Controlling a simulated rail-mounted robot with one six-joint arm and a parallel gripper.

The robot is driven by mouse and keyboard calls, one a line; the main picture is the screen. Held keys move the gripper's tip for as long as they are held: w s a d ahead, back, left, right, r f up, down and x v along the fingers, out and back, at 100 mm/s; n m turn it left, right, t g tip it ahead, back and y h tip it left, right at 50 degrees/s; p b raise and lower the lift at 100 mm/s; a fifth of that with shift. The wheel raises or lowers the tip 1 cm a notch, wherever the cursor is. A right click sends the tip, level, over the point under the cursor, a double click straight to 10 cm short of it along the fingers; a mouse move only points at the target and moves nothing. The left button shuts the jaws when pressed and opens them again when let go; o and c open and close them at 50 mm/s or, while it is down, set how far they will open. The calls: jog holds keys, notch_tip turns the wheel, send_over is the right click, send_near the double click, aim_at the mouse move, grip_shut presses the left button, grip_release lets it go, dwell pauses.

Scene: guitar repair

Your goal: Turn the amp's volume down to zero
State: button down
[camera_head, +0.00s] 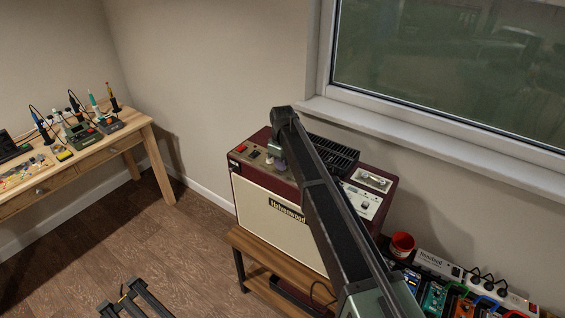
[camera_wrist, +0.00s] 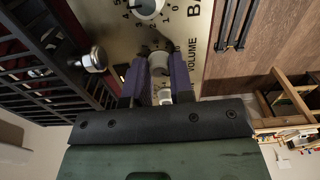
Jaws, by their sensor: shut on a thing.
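The amp (camera_head: 270,208) is a dark red cabinet with a cream front and a control panel on top. It stands on a wooden bench against the wall. My gripper (camera_head: 276,162) reaches down over the panel, and my arm hides part of the panel's middle. In the wrist view my gripper (camera_wrist: 159,76) has its two purple fingers on either side of the volume knob (camera_wrist: 159,60), shut on it. The word VOLUME and scale numbers are printed beside the knob. I cannot tell which number the knob points to.
Another knob (camera_wrist: 147,8) sits close by on the panel, and a metal switch (camera_wrist: 95,58) stands on the other side. A black grille (camera_head: 332,152) is behind. A red cup (camera_head: 402,245) and pedals stand at right. A workbench (camera_head: 80,165) with tools is at left.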

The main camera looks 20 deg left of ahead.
jog(key=shift+n, duration=1.2)
jog(key=c, duration=1)
grip_release()
notch_tip(320, 180, up, 11)
jog(key=p, duration=1.1)
jog(key=shift+f, duration=0.1)
